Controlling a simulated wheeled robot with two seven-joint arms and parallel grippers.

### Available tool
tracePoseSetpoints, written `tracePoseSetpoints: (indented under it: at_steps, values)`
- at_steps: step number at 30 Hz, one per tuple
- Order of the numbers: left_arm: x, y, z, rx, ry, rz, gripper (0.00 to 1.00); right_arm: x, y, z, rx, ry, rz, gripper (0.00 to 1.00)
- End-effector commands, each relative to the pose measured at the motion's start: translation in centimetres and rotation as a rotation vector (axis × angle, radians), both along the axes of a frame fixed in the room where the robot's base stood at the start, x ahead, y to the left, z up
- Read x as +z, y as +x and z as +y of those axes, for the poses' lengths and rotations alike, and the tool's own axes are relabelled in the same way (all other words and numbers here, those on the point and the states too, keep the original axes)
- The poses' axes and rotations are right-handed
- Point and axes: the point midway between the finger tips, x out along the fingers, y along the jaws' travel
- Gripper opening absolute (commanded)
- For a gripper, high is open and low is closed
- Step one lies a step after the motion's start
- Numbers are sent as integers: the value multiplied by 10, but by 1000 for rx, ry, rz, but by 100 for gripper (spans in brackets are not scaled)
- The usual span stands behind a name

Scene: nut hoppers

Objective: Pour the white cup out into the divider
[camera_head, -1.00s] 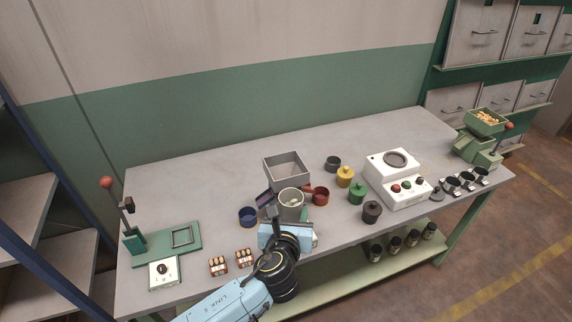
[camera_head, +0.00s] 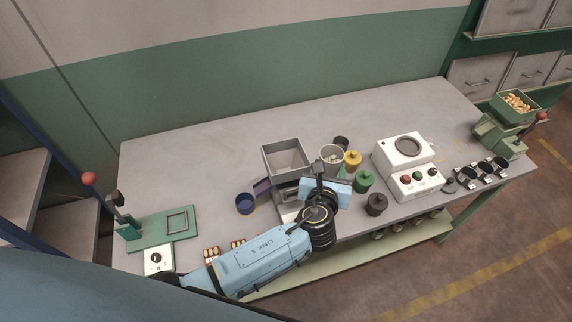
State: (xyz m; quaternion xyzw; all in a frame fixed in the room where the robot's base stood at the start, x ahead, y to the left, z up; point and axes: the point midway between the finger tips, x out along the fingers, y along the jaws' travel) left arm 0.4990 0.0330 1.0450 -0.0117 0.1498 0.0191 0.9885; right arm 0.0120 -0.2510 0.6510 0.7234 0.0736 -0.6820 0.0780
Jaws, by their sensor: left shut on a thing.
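The white cup (camera_head: 332,158) is pale, upright and open at the top, with small light pieces inside. My left gripper (camera_head: 326,172) is shut on it from the front, holding it just right of the grey square hopper. I take this hopper (camera_head: 285,157) to be the divider; its open top faces up and looks empty. My gripper and arm hide part of the hopper's lower right side. The right gripper is not in view.
A green lever press (camera_head: 150,228) is at the left. The back left of the table (camera_head: 190,160) is clear.

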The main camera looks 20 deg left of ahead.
Motion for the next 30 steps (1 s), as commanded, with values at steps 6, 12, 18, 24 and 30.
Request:
tracePoseSetpoints:
  at_steps: [6,12,18,24,30]
  values:
    - [7,1,4,-6,-48,8,25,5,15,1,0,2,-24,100]
    - [19,1,9,-9,-139,22,25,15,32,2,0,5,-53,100]
    - [24,3,16,-11,-236,38,25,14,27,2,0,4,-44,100]
    - [29,3,22,-12,-337,54,25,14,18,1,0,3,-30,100]
    - [34,5,30,-13,-435,68,25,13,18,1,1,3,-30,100]
